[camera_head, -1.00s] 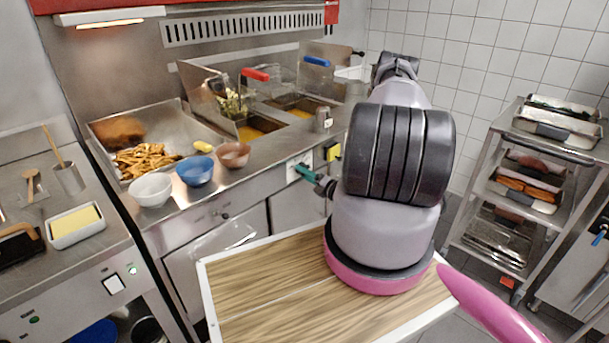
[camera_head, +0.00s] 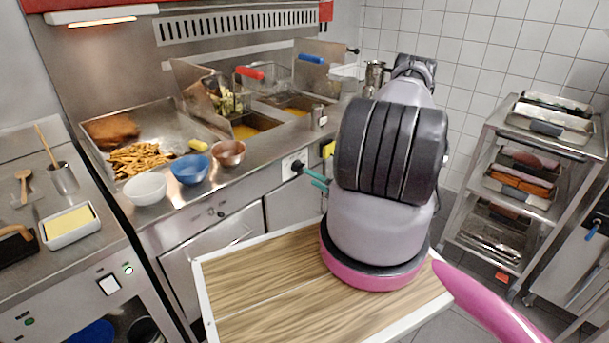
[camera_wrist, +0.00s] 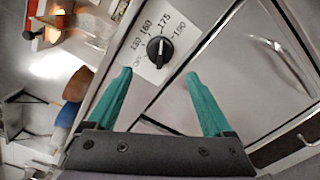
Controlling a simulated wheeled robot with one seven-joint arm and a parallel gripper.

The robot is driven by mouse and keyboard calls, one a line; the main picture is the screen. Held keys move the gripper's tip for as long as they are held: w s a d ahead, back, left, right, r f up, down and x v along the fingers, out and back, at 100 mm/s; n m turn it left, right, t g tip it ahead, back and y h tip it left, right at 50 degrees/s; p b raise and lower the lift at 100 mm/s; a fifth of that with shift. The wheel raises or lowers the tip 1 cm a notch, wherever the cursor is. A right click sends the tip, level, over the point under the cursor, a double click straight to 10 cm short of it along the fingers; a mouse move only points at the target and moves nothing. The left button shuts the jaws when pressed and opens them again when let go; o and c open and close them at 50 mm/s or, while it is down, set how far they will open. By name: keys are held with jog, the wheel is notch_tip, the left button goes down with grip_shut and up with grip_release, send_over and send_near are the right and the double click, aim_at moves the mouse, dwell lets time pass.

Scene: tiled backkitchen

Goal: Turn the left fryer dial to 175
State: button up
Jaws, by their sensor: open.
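The left fryer dial (camera_wrist: 160,50) is a black knob on a white plate (camera_wrist: 150,68) marked up to 190, in the wrist view. Its white pointer line points roughly up, near 160 and 175; the exact setting is hard to tell. In the head view the dial plate (camera_head: 289,164) is on the fryer front. My gripper (camera_wrist: 158,74) has teal fingers, open and empty. In the wrist view the fingertips lie below the knob, one to each side, apart from it. In the head view my gripper (camera_head: 308,176) is just right of the dial.
Another control with yellow on it (camera_head: 328,150) sits to the right, partly behind my arm. White (camera_head: 145,188), blue (camera_head: 190,170) and copper (camera_head: 229,153) bowls stand on the counter edge above. A tray rack (camera_head: 480,215) stands at right.

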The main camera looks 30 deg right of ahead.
jog(key=v, duration=0.4)
dwell(0.4)
jog(key=a+r+n+g+y, duration=0.3)
jog(key=a+r+n+g, duration=0.2)
jog(key=r+n, duration=0.3)
jog(key=a+r+n+g+y, duration=0.2)
jog(key=a+r+n+g, duration=0.3)
jog(key=r, duration=0.5)
jog(key=a+r+n+g+y, duration=0.3)
jog(key=a+r+n+g, duration=0.1)
jog(key=r+n, duration=0.55)
jog(key=s+a+r+n+t+h, duration=0.2)
jog(key=s+r+n+h, duration=0.4)
jog(key=r, duration=0.5)
jog(key=s+a+r+n+t+h, duration=0.2)
jog(key=s+r+n+h, duration=0.4)
jog(key=s+r+n, duration=0.4)
notch_tip(320, 180, up, 3)
jog(key=shift+s+a+f+n, duration=0.2)
jog(key=shift+a+f+n, duration=0.1)
jog(key=shift+n, duration=0.45)
